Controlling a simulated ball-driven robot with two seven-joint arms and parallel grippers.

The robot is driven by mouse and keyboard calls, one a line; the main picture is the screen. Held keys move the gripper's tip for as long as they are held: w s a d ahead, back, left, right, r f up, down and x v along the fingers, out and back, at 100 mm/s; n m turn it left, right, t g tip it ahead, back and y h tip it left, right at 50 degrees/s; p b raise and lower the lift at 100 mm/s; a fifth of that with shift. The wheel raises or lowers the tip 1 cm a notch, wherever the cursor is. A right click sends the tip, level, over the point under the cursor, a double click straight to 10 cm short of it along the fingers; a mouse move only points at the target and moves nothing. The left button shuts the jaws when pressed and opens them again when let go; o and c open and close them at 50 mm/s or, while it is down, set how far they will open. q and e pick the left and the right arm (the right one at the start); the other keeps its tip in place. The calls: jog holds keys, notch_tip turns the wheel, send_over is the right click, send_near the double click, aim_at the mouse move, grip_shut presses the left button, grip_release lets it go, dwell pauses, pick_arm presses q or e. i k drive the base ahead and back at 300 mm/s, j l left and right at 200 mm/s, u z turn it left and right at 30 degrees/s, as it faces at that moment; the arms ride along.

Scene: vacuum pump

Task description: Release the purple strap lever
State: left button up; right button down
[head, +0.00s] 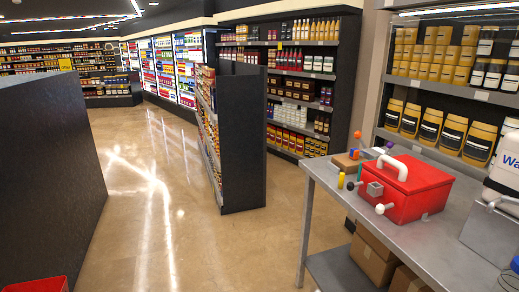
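A red box-shaped unit (425,200) with a white handle (384,164) on top stands on the grey metal table at the right. A small purple piece (390,144) shows just behind the unit; it may be the strap lever, but it is too small to tell its position. A grey square block (375,189) and a white knob (382,209) are at the unit's left face. Neither of my grippers is in view.
The metal table (440,255) also holds a brown block (345,163) with small orange, blue, green and yellow parts near it. A white container (505,160) is at the right edge. Cardboard boxes (373,258) sit below. Shop shelves stand behind; the floor left of the table is clear.

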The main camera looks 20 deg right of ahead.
aim_at(389, 145)
jog(key=i+j+z, duration=0.25)
jog(key=i+z, duration=0.15)
jog(key=i, duration=0.3)
jog(key=i+j+z, duration=0.35)
jog(key=i+j, duration=0.15)
jog(key=i+j+z, duration=0.4)
jog(key=i+j, duration=0.25)
